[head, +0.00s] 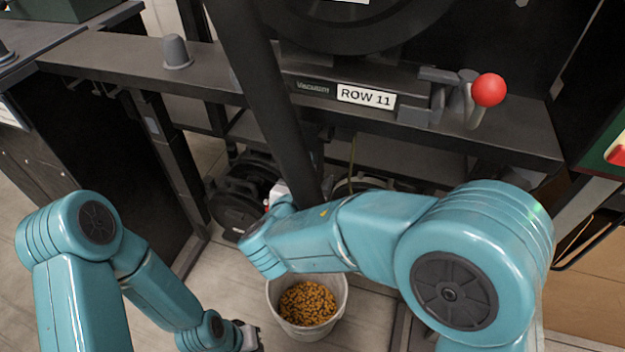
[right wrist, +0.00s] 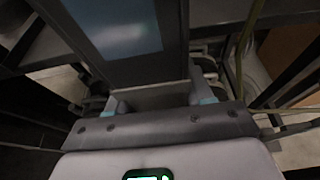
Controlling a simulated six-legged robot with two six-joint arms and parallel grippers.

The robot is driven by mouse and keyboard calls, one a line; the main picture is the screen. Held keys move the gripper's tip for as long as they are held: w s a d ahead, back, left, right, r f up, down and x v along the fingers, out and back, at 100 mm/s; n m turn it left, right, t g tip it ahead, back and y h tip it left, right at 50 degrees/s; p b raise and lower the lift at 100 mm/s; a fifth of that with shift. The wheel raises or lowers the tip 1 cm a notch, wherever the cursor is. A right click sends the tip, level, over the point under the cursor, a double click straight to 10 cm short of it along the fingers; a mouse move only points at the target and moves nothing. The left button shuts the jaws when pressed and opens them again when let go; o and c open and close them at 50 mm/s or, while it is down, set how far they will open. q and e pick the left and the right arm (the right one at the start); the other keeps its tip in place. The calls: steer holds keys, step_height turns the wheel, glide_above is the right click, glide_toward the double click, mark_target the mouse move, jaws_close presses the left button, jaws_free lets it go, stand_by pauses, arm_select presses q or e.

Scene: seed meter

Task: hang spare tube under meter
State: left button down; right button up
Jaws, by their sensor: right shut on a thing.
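The spare tube (head: 264,90), long, dark and straight, slants from the top edge of the head view down to my right gripper (head: 285,194). My right gripper is shut on its lower part, and the arm hides the tube's lower end. In the right wrist view the tube (right wrist: 122,35) stands large between the two jaws (right wrist: 163,98). The meter (head: 345,25), a dark round housing, is at the top, behind the tube. My left gripper (head: 248,337) is low near the bottom edge, away from the tube; its jaws are too small to read.
A dark beam (head: 520,140) with a ROW 11 label (head: 366,96) crosses below the meter. A lever with a red ball (head: 489,90) stands at its right. A white bucket of seeds (head: 308,303) is on the floor.

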arm_select(q)
steer(key=shift+f, duration=0.25)
arm_select(e)
steer(key=shift+f, duration=0.2)
steer(key=o, duration=1.3)
arm_select(q)
steer(key=shift+r, duration=0.1)
